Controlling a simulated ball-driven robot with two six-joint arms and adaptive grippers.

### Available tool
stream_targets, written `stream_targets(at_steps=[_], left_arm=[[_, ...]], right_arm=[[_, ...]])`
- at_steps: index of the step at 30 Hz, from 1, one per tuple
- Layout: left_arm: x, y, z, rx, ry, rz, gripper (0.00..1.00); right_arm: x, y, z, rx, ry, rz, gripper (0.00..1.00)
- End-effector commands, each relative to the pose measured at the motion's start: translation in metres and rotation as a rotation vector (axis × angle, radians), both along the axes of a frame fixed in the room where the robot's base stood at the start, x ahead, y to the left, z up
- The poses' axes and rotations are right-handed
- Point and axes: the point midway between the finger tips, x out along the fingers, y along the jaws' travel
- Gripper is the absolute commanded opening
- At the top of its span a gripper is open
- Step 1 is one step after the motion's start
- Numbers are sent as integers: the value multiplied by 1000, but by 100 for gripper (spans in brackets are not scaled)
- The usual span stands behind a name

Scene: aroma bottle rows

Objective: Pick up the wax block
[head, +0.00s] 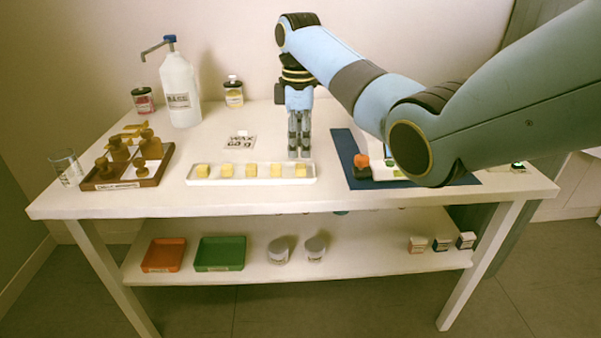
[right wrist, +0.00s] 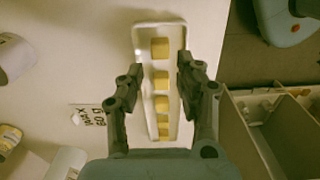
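Several small yellow wax blocks (head: 251,170) stand in a row in a long white tray (head: 213,181) near the front edge of the table. My right gripper (head: 299,154) points down at the tray's right end, by the rightmost block (head: 300,170). In the right wrist view, the open fingers (right wrist: 160,78) lie on either side of the tray's line, with one block (right wrist: 161,79) showing between them and another block (right wrist: 159,47) beyond. Nothing is held. The gap in height between fingertips and blocks is hard to judge. My left gripper is not in view.
A wooden tray of brown bottles (head: 128,182) and a white pump bottle (head: 181,92) stand left. A blue mat (head: 356,177) with small items lies right, partly under my arm. A printed card (head: 240,143) lies behind the white tray. A lower shelf (head: 370,262) holds trays and jars.

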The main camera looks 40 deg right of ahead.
Motion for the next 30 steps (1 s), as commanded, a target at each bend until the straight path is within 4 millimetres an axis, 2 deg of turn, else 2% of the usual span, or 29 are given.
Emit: stream_targets(at_steps=[12,20,26,30], left_arm=[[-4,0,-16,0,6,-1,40],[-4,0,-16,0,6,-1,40],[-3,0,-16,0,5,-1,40],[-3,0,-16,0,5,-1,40]], right_arm=[[2,4,-53,-1,2,-1,36],[2,4,-55,-1,0,-1,36],[2,4,-55,-1,0,-1,12],[2,4,-55,-1,0,-1,11]])
